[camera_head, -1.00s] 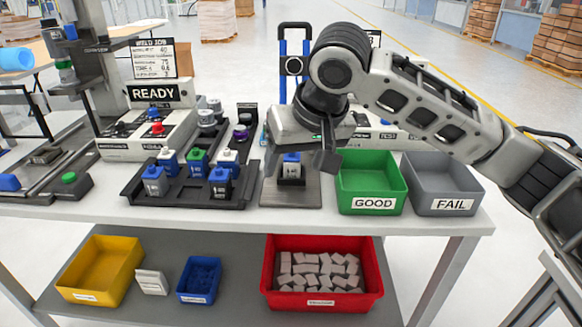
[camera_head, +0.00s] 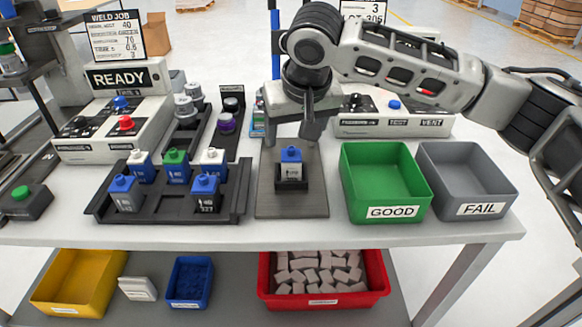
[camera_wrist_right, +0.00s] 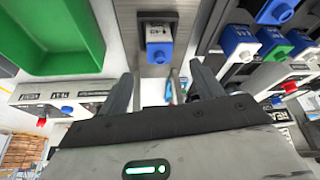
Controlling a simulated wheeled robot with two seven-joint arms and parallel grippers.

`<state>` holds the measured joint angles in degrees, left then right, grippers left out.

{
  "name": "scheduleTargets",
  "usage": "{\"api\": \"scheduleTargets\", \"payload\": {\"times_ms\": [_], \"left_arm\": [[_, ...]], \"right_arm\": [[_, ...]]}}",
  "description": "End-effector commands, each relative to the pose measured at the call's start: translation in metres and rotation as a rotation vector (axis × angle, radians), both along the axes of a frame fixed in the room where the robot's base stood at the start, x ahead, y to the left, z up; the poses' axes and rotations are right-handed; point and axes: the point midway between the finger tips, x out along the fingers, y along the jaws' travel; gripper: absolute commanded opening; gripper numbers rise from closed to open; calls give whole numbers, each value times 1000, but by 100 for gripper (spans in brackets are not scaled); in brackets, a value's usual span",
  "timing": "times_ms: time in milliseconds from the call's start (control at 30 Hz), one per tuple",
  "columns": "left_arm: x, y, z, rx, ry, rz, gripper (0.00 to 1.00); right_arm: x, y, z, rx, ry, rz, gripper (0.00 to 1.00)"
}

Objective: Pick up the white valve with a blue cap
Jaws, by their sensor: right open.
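A valve with a blue cap and a white-grey labelled front (camera_head: 291,170) stands upright in a black holder on a grey plate (camera_head: 292,204) in the middle of the table. The same valve (camera_wrist_right: 158,40) shows at the top middle of the right wrist view. My right gripper (camera_head: 292,127) is open and empty, above and behind the valve in the head view. In the wrist view its two fingers (camera_wrist_right: 161,88) are spread, with the valve beyond the gap and apart from them. My left gripper is not in view.
A black tray (camera_head: 236,205) left of the plate holds several valves with blue, green and white caps. A green GOOD bin (camera_head: 388,205) and a grey FAIL bin (camera_head: 480,206) stand right. Control boxes (camera_head: 120,132) stand at the back left. Bins sit on the lower shelf.

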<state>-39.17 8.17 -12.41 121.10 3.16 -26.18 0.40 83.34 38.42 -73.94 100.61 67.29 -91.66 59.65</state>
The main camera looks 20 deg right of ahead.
Motion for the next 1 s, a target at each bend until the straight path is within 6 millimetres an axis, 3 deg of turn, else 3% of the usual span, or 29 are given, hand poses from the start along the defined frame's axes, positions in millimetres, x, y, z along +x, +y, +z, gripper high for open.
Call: {"api": "scheduleTargets", "payload": {"times_ms": [267, 533, 833, 867, 1000], "left_arm": [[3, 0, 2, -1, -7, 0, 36], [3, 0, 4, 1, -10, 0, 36], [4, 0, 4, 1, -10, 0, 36], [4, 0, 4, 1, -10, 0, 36], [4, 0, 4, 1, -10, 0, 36]], "right_arm": [[9, -1, -20, -1, 0, 1, 66], [27, -3, -54, -2, 0, 1, 66], [29, -2, -60, 0, -2, 2, 66], [29, -2, -60, 0, -2, 2, 63], [29, -3, -60, 0, -2, 2, 24]]}}
